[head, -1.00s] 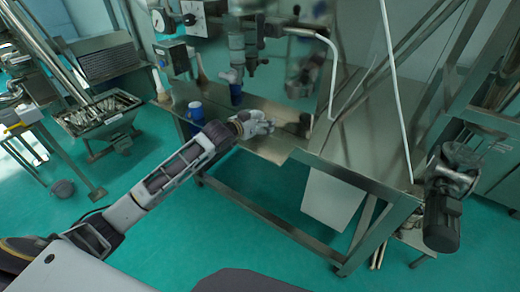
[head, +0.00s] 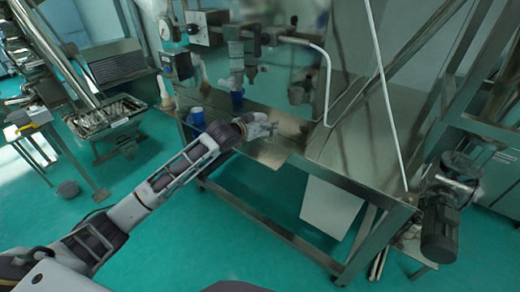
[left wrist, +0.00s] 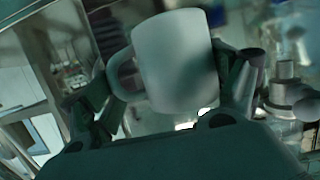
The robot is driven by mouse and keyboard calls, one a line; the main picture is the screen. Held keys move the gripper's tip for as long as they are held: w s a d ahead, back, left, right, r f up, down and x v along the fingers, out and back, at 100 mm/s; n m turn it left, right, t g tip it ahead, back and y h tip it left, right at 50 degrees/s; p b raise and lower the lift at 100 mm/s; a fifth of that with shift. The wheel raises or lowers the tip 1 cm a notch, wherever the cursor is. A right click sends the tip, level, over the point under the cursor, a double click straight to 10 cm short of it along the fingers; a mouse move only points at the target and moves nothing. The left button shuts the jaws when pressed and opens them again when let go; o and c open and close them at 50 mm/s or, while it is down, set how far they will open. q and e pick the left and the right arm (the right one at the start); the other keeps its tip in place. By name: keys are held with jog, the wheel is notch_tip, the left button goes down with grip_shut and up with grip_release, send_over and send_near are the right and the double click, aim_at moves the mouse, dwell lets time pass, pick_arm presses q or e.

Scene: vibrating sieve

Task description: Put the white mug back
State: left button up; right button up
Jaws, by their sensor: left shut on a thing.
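In the left wrist view the white mug (left wrist: 178,62) sits between the two fingers of my left gripper (left wrist: 170,95), which is shut on it. The mug's handle points left, and its lower part is near the gripper body. In the head view my left gripper (head: 263,126) is over the metal table (head: 273,153). The mug is too small and blended to make out clearly there. My right gripper is in neither view.
Two blue items, one at the table's left end (head: 196,115) and one farther back (head: 237,97), stand near the left arm. Pipes and a valve (head: 236,55) rise behind. A motor (head: 440,225) is at the right. Green floor is open in front.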

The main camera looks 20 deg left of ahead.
pick_arm(q)
jog(key=shift+f+p, duration=0.35)
jog(key=shift+f, duration=2.65)
jog(key=shift+f, duration=0.1)
jog(key=shift+f, duration=1.8)
jog(key=shift+f, duration=0.1)
jog(key=o, duration=0.9)
jog(key=shift+v, duration=1.3)
jog(key=v, duration=0.9)
jog(key=shift+s+b, duration=0.15)
jog(key=shift+b, duration=0.3)
